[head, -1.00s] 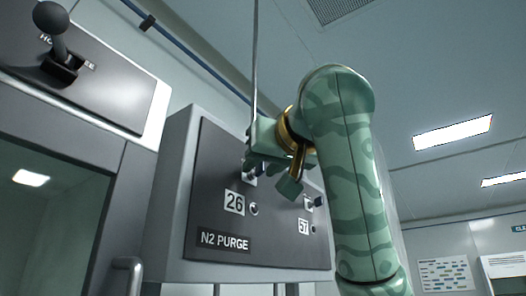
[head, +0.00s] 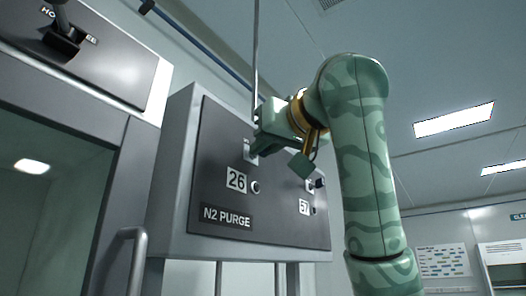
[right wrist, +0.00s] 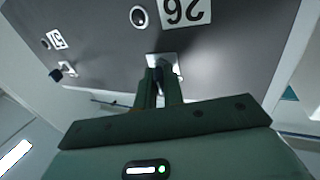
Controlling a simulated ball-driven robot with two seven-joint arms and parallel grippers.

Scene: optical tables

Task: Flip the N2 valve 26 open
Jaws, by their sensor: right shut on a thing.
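The N2 PURGE panel (head: 285,228) is a dark plate on a grey wall box, with the valve labelled 26 (head: 236,180) at its left. The small metal switch plate of valve 26 (head: 250,150) sits above that label, and a round indicator (head: 255,187) is beside it. My right gripper (head: 259,144) is at the switch plate, shut on the valve's lever. In the right wrist view, the fingers (right wrist: 161,83) meet the switch plate (right wrist: 156,60) and hide most of the lever. The label 26 (right wrist: 183,10) shows upside down there. My left gripper is out of view.
A thin vertical pipe (head: 255,50) runs down behind my gripper. A grey cabinet with a handle (head: 132,262) stands at the left.

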